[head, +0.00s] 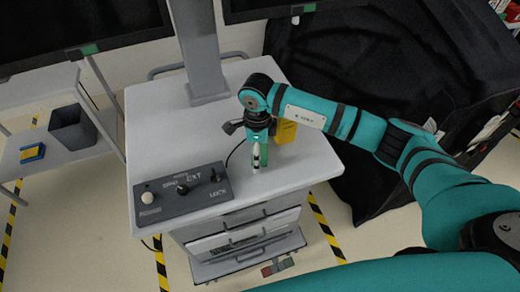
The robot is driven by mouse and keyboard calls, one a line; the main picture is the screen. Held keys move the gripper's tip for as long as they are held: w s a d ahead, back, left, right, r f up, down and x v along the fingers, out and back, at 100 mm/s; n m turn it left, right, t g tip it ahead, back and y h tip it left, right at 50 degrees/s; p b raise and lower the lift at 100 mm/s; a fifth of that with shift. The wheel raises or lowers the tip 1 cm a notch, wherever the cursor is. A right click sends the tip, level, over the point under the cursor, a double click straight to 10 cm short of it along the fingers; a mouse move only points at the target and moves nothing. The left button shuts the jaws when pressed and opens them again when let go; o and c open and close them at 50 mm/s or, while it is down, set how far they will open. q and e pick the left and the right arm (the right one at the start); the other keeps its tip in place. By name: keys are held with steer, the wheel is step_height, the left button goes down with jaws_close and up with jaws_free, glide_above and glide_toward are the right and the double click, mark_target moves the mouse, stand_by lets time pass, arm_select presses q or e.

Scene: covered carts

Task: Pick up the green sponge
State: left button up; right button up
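My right arm reaches in from the right, and its gripper (257,160) points down over the white cart top (200,120). A green block (249,156), which looks like the green sponge, shows right at the fingers, partly hidden by them. It is too small to tell whether the fingers are closed on it or only around it, or whether it touches the cart top. My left gripper is not in view.
A yellow object (286,131) stands close behind and right of the gripper. A grey control box (180,193) with knobs lies at the cart's front left. A grey column (203,60) rises at the back. A side shelf (40,165) holds a dark bin (72,128) and a yellow-blue item (32,153).

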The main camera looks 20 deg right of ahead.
steer(key=shift+f, duration=0.15)
steer(key=shift+c, duration=0.3)
steer(key=c, duration=0.9)
steer(key=shift+c, duration=0.2)
steer(key=shift+r+b, duration=0.6)
steer(key=shift+s+r+b, duration=0.2)
steer(key=shift+r+b, duration=0.6)
steer(key=shift+r, duration=0.3)
steer(key=s+a+b, duration=0.1)
steer(key=s, duration=0.3)
steer(key=s+a+r+b, duration=0.1)
steer(key=s+b, duration=0.1)
steer(key=s, duration=0.3)
steer(key=s+a+b, duration=0.1)
steer(key=s, duration=0.4)
steer(key=shift+s+a+r, duration=0.1)
steer(key=shift+a+r, duration=0.05)
steer(key=shift+r, duration=0.05)
steer(key=shift+s+r+b, duration=0.15)
steer(key=shift+s+b, duration=0.15)
steer(key=shift+s, duration=0.25)
